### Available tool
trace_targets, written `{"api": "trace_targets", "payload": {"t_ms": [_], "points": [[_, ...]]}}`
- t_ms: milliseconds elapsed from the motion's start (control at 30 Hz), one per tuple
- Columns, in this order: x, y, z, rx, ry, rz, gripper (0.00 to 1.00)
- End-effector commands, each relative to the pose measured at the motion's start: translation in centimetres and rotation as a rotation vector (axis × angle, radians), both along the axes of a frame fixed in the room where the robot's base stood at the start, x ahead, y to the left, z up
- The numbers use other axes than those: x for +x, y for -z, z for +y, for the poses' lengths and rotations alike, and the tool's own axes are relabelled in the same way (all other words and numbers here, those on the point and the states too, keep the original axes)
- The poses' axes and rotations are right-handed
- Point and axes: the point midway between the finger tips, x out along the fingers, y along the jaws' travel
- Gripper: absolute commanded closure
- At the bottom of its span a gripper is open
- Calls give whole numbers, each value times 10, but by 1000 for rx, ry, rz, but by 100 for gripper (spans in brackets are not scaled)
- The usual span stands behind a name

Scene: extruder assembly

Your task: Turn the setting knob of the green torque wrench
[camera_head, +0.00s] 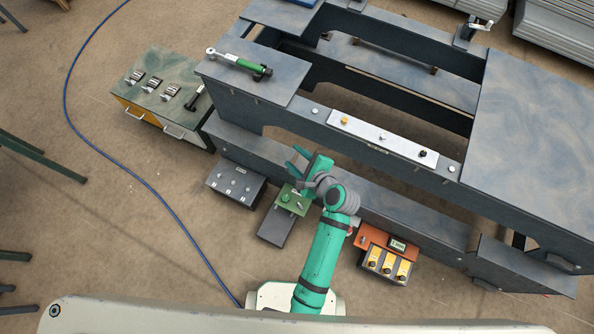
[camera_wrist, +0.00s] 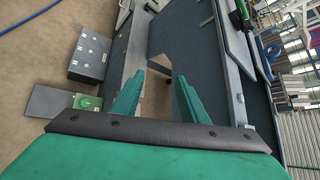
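The green torque wrench (camera_head: 240,62) lies on the dark blue-grey top panel at the upper left of the structure in the head view. It has a silver ratchet head at its left end and a dark end at its right, where the knob cannot be made out clearly. A green handle, likely the wrench's, shows at the top right of the wrist view (camera_wrist: 243,14). My gripper (camera_head: 295,161) is in front of the structure, below the wrench in the picture and apart from it. In the wrist view its two green fingers (camera_wrist: 158,98) stand apart with nothing between them.
A cabinet (camera_head: 165,85) with several clamps stands left of the structure. A grey box (camera_head: 236,184), a green box (camera_head: 292,200) and an orange unit (camera_head: 388,250) sit along its front. A white control strip (camera_head: 382,138) lies on the front beam. A blue cable crosses the floor.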

Motion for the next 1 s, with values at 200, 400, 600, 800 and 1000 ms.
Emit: {"api": "trace_targets", "payload": {"t_ms": [200, 400, 600, 800, 1000], "points": [[-23, 16, -4, -132, 1, -61, 60], [-34, 21, -7, -206, -2, -95, 60], [-36, 22, -7, -224, -4, -104, 60], [-36, 22, -8, -223, -3, -104, 60], [-34, 21, -7, -212, -4, -100, 60]]}}
